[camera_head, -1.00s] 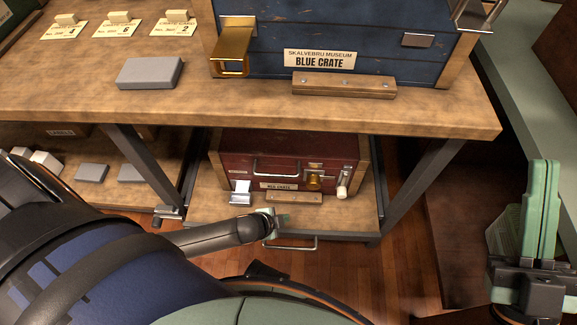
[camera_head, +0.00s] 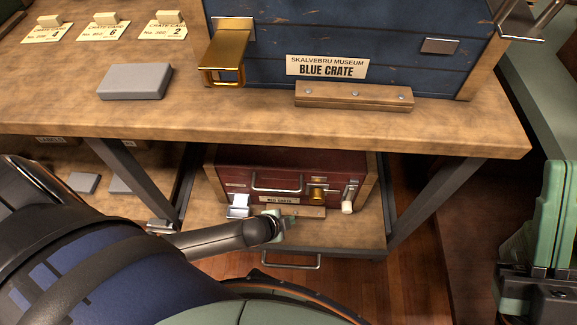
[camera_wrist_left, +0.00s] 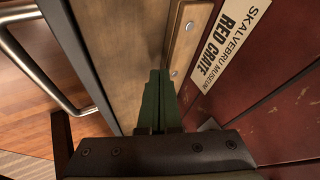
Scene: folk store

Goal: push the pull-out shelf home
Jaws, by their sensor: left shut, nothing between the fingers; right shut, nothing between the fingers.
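The pull-out shelf (camera_head: 350,236) is a wooden board below the workbench, standing out between dark metal legs. Its front handle (camera_head: 292,265) is a metal bar; the handle also shows in the left wrist view (camera_wrist_left: 42,65), beside the dark front edge. The red crate (camera_head: 225,168) stands on the shelf, partly under the bench top. My left gripper (camera_head: 288,220) is shut and empty, over the shelf's front part, close to the crate's front. In the left wrist view its green fingers (camera_wrist_left: 158,78) point along the board; contact is unclear. My right gripper (camera_head: 562,170) is shut and empty at far right.
The blue crate (camera_head: 270,40) stands on the bench top (camera_head: 240,115) above. A grey block (camera_head: 135,82) and several cards lie left of it. A bench leg (camera_head: 422,205) stands right of the shelf. Wooden floor (camera_head: 425,275) shows in front.

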